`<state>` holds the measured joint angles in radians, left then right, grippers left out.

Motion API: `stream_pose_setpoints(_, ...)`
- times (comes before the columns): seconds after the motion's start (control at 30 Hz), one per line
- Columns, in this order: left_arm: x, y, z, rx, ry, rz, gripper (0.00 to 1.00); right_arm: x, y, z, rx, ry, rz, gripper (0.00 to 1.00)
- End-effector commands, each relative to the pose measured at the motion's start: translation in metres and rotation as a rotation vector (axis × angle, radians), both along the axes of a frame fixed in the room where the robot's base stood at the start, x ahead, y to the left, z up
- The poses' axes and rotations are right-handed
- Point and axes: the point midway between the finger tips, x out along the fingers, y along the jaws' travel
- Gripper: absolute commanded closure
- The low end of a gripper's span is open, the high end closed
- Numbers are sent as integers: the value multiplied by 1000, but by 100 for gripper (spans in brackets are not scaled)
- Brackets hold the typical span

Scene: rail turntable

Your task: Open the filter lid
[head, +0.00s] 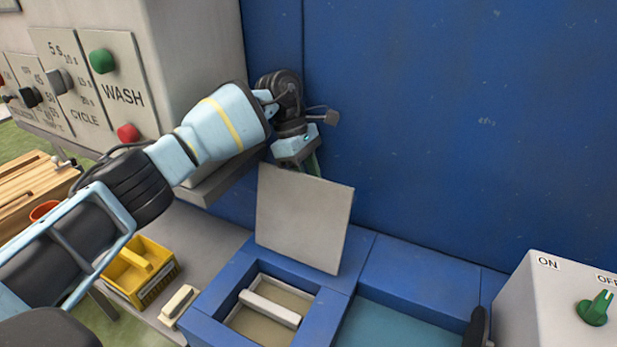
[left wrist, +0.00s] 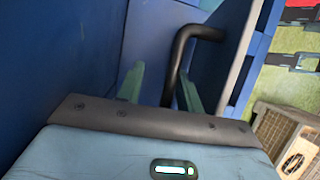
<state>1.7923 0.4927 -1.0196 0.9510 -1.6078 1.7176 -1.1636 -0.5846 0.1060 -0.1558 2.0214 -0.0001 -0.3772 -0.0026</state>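The filter lid (head: 303,218) is a square grey plate. It stands raised and steep at the back of the blue-framed filter opening (head: 236,272), which is uncovered. My left gripper (head: 312,166) is behind the lid's top edge, close to the blue wall, with its fingertips partly hidden by the lid. In the left wrist view the two green fingers (left wrist: 160,88) are apart, and a bent black handle (left wrist: 180,62) on the lid (left wrist: 238,62) runs between them. A gap shows between the left finger and the handle. My right gripper is not in view.
A pale bar (head: 270,308) lies across the opening. A yellow caddy (head: 140,273) and a small pale brush-like block (head: 179,304) sit to the left. A control box with a green knob (head: 596,308) stands at right. The wash panel (head: 118,85) is at upper left.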

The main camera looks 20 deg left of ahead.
Motion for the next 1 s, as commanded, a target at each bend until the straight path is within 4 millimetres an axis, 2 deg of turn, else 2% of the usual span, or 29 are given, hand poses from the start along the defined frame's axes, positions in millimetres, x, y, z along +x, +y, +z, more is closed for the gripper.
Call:
stream_pose_setpoints(0.77, 1, -1, 6, -5, -10, -4, 66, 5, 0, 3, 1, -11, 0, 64)
stream_pose_setpoints(0.87, 1, -1, 12, -6, -12, -3, 66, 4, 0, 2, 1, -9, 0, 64)
stream_pose_setpoints(1.0, 2, -1, 32, -6, -13, -4, 66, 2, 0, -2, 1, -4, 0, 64)
